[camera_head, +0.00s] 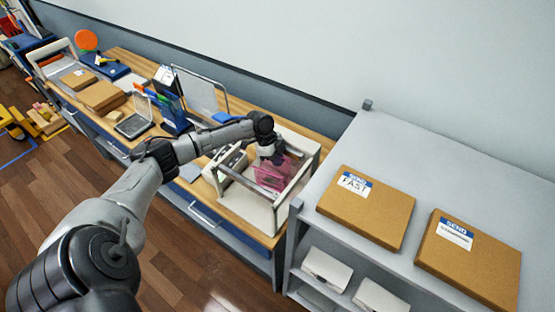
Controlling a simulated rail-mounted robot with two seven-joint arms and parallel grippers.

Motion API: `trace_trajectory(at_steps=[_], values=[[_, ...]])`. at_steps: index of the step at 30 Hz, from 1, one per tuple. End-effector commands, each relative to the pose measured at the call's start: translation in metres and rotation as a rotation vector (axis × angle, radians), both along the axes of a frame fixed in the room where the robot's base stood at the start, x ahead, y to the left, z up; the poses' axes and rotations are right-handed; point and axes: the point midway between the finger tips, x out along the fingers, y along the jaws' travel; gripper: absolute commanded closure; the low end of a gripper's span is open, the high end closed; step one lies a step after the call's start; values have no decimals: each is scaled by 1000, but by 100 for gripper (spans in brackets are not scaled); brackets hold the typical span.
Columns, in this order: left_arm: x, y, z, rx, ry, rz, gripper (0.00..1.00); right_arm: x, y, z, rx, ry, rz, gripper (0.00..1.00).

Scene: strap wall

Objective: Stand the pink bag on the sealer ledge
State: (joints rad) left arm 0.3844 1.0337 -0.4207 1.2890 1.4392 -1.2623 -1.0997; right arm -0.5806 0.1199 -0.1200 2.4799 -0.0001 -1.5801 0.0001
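The pink bag (271,179) is translucent and sits inside a white open-framed unit (262,213) on the wooden bench, which looks like the sealer. My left gripper (281,160) points down into this frame from above, right at the top of the bag. Its fingers are dark and small and overlap the bag's upper edge, so I cannot tell whether they grip it. The bag looks roughly upright. The ledge under it is mostly hidden by the frame and the bag. My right gripper is out of view.
A grey shelf unit (461,173) stands right of the bench, with two labelled cardboard parcels (366,207) (468,262) on top and white packets below. The bench's left side holds boxes (101,97), a laptop-like device (134,124) and blue holders. A wall runs behind.

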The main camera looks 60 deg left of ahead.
Motion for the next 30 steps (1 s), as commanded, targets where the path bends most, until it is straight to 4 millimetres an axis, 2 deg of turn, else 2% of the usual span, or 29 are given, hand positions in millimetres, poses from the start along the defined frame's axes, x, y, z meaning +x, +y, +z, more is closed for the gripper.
trace_trajectory(at_steps=[11,12,20,30], values=[[0,0,-5,0,0,0,100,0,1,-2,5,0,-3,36],[0,0,-4,0,0,0,94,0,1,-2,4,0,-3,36],[0,0,-4,0,0,0,69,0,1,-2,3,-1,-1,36],[0,0,-2,0,0,0,68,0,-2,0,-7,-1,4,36]])
